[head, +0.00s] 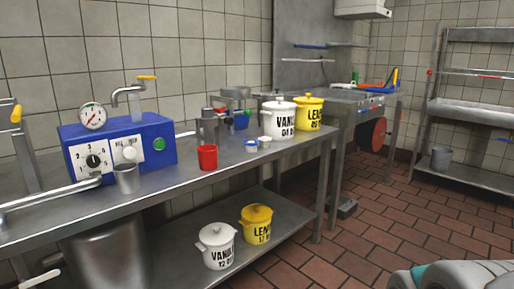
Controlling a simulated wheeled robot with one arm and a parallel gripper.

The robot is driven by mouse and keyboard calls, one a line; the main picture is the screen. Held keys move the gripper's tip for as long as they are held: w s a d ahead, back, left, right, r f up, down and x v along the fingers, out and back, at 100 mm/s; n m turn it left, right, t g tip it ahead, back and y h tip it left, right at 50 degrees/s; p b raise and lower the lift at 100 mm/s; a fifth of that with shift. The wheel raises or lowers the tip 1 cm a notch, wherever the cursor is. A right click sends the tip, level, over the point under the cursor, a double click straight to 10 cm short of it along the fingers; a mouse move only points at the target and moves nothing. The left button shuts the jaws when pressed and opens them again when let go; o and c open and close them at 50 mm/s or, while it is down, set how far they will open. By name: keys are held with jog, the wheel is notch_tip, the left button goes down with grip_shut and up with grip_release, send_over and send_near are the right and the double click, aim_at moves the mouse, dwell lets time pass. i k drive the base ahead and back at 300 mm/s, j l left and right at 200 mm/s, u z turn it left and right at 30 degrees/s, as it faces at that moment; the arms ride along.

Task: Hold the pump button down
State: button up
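A blue machine box (163,162) stands on the steel counter at the left. Its front has a green round button (159,144), a white round button or knob (130,153) under a small label, and a dial (93,161) on a white plate. I cannot tell from the lettering which button is the pump's. A pressure gauge (92,116) and a spout with a yellow lever (146,78) sit on top. A steel cup (126,178) stands in front of the box. Part of my arm shows at the bottom right; my gripper is not in view.
On the counter (180,182) are a red cup (207,157), small white cups, a white vanilla pot (279,120) and a yellow pot (309,113). A pipe rail (50,196) runs along the left front. Two more pots stand on the lower shelf. The tiled floor (372,238) at right is clear.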

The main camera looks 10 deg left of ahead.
aim_at(160, 143)
jog(key=u, duration=1.35)
